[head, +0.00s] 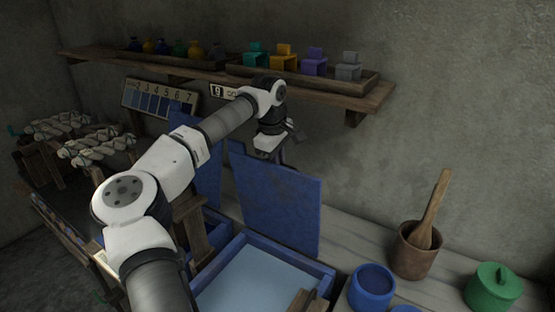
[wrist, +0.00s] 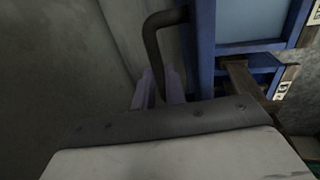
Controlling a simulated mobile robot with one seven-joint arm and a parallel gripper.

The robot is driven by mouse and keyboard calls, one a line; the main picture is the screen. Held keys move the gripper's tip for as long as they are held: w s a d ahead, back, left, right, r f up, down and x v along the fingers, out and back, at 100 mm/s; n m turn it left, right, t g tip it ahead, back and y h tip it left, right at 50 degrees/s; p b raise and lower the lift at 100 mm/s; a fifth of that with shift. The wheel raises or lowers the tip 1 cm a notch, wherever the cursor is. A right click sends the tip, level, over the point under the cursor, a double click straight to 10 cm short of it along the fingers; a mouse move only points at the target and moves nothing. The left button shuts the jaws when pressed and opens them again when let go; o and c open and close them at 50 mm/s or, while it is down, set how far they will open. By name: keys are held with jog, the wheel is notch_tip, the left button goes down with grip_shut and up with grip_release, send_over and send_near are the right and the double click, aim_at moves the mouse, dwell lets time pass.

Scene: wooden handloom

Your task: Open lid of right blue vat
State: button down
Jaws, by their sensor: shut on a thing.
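The right blue vat (head: 322,270) stands on the bench with pale liquid inside. Its blue lid (head: 275,203) stands raised, nearly upright, at the vat's back edge. My gripper (head: 283,154) is at the top of the lid, on its far side, and its fingertips are largely hidden there. In the wrist view, my gripper's fingers (wrist: 158,88) are shut on a dark bent handle (wrist: 152,42) beside the lid (wrist: 204,55), which shows almost edge-on. The vat's pale inside also shows in the wrist view, beyond the lid.
Another blue lid (head: 209,178) stands raised to the left, partly behind my arm. A wooden shelf (head: 350,98) with jars and coloured blocks hangs above. A blue pot (head: 371,287), a mortar (head: 416,260) and a green lidded pot (head: 493,290) stand at right.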

jog(key=shift+s+d+f, duration=0.15)
jog(key=shift+s+f, duration=0.05)
jog(key=shift+f, duration=0.3)
jog(key=c, duration=1.9)
grip_release()
jog(key=o, duration=0.4)
jog(key=shift+w+d+f, duration=0.1)
jog(key=shift+w, duration=0.15)
jog(key=shift+o, duration=0.2)
jog(key=shift+a+r, duration=0.2)
jog(key=shift+r, duration=0.25)
jog(key=b+v, duration=0.2)
jog(key=v, duration=1.1)
jog(key=shift+r, duration=0.25)
